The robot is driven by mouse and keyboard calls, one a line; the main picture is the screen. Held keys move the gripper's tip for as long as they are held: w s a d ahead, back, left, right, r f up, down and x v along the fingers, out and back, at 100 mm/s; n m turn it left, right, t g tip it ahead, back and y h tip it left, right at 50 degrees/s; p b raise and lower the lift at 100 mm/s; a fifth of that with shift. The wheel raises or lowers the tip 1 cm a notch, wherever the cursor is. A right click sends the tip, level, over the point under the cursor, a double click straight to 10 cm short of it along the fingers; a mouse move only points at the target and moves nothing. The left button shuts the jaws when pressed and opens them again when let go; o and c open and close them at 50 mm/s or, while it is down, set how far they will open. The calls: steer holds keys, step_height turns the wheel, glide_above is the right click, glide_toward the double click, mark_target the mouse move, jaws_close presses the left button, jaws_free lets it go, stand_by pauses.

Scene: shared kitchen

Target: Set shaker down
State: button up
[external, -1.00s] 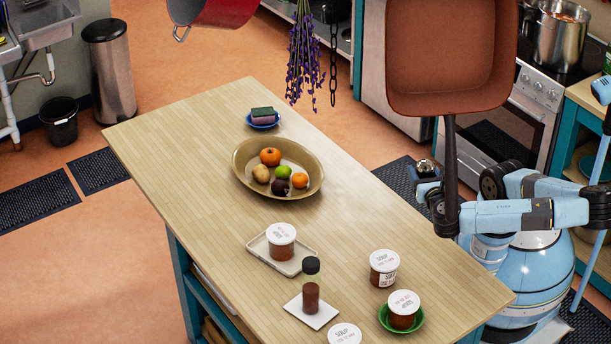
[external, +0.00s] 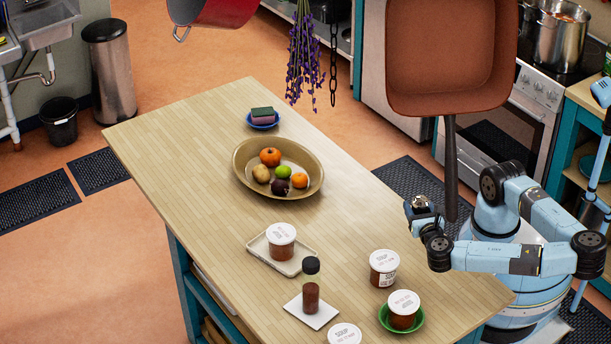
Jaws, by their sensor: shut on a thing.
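My gripper (external: 422,209) is at the right-hand long edge of the wooden table in the picture, held up beside or just over that edge. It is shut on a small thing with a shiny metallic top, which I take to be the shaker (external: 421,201). Most of the shaker is hidden by the dark fingers, and its exact tilt is too small to tell. The wooden table (external: 345,220) has bare top to the left of my gripper. I cannot tell the height of the shaker over it.
A fruit bowl (external: 243,180), a tray (external: 255,249) with a soup tub, a dark-capped bottle (external: 311,285) on a white plate and several soup tubs (external: 383,267) stand on the table. One tub sits on a green saucer (external: 414,322). A brown pan (external: 450,60) hangs in the foreground.

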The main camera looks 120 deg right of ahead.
steer(key=shift+f, duration=3.15)
steer(key=shift+f, duration=0.5)
steer(key=o, duration=1.2)
steer(key=shift+a, duration=0.1)
